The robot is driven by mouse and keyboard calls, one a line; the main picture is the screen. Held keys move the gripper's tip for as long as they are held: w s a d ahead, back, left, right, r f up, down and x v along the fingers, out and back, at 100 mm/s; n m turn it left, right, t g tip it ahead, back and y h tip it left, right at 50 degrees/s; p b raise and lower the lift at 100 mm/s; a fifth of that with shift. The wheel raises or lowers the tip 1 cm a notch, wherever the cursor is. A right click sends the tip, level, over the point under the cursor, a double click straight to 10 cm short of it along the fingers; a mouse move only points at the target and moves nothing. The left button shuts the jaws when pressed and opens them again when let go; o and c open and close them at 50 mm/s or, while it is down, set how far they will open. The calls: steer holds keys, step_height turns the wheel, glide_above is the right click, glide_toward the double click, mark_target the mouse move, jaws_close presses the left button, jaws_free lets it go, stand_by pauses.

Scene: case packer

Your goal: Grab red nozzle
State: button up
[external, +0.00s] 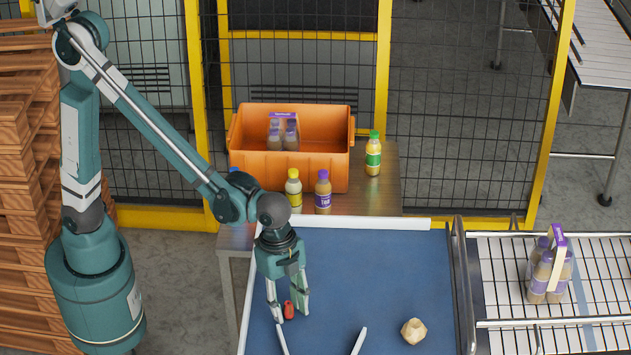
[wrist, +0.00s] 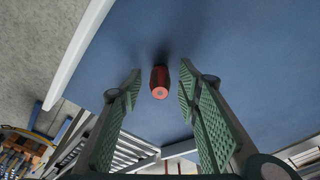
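The red nozzle (external: 289,309) stands on the blue table surface in the external view. In the wrist view the red nozzle (wrist: 159,82) lies just beyond and between the fingertips, with a round opening in its near end. My gripper (external: 288,312) is low over the table with its fingers on either side of the nozzle. In the wrist view my gripper (wrist: 160,88) is open, with blue surface visible between each finger and the nozzle. The fingers do not appear to touch it.
The blue table (external: 370,270) has a raised white rim (external: 360,223). A beige faceted piece (external: 414,331) and white strips (external: 359,341) lie on it. Behind are an orange crate (external: 330,172) and several bottles. A bottle pack (external: 549,275) sits on the conveyor (external: 600,265) at right.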

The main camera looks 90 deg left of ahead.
mark_target(288, 303)
stand_by(0.4)
steer(key=c, duration=1)
steer(key=shift+r, duration=0.1)
steer(key=shift+r, duration=4.9)
